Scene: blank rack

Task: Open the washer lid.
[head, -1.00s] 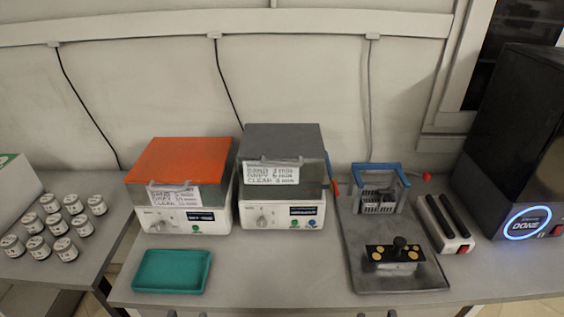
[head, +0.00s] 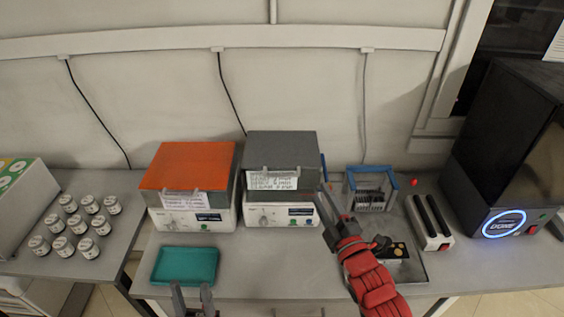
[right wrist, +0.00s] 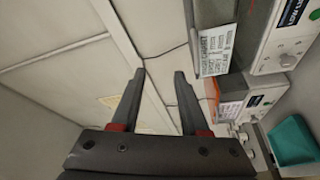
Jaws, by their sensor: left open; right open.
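Two white boxy machines stand side by side in the head view, one with a closed orange lid (head: 187,165), one with a closed grey lid (head: 282,147). I cannot tell which is the washer. The grey lid has a handle and a handwritten label (head: 273,180) at its front. My right gripper (head: 338,192) is open and empty, just right of the grey-lidded machine's front corner. In the right wrist view, my right gripper (right wrist: 160,75) points at the wall, with the grey lid (right wrist: 246,25) beside it, apart. My left gripper (head: 192,292) is open at the bottom edge.
A teal tray (head: 185,265) lies before the orange-lidded machine. A blue-handled rack (head: 371,190) and a black-and-gold part (head: 395,251) are behind my right arm. A black machine with a lit ring (head: 503,223) stands at right. Several jars (head: 68,203) stand at left.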

